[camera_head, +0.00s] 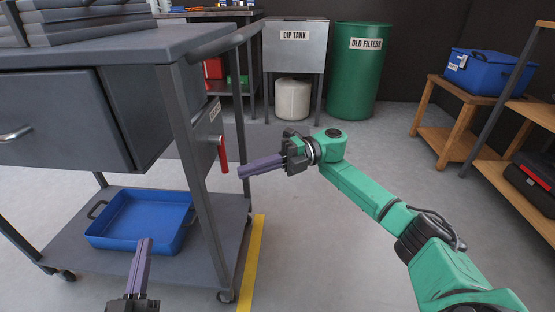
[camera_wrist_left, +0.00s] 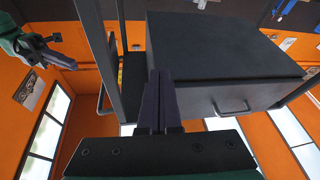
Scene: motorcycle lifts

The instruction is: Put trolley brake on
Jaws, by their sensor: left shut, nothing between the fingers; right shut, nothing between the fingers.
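The grey trolley (camera_head: 120,50) stands at the left of the head view, with a drawer and a lower shelf. A red lever (camera_head: 223,155) hangs nearly upright on its right side panel, below a small label. I take this lever to be the brake, but the label is too small to read. My right gripper (camera_head: 241,174) is shut and empty, its tips just right of the lever's lower end; contact cannot be told. My left gripper (camera_head: 145,242) is shut and empty in front of the lower shelf. In the left wrist view its fingers (camera_wrist_left: 160,82) point toward the trolley drawer (camera_wrist_left: 225,65).
A blue tray (camera_head: 140,222) sits on the lower shelf. A yellow floor line (camera_head: 251,262) runs beside the trolley. The dip tank (camera_head: 295,48) and green bin (camera_head: 354,75) stand behind. Wooden shelving (camera_head: 440,135) is at right. Floor between is clear.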

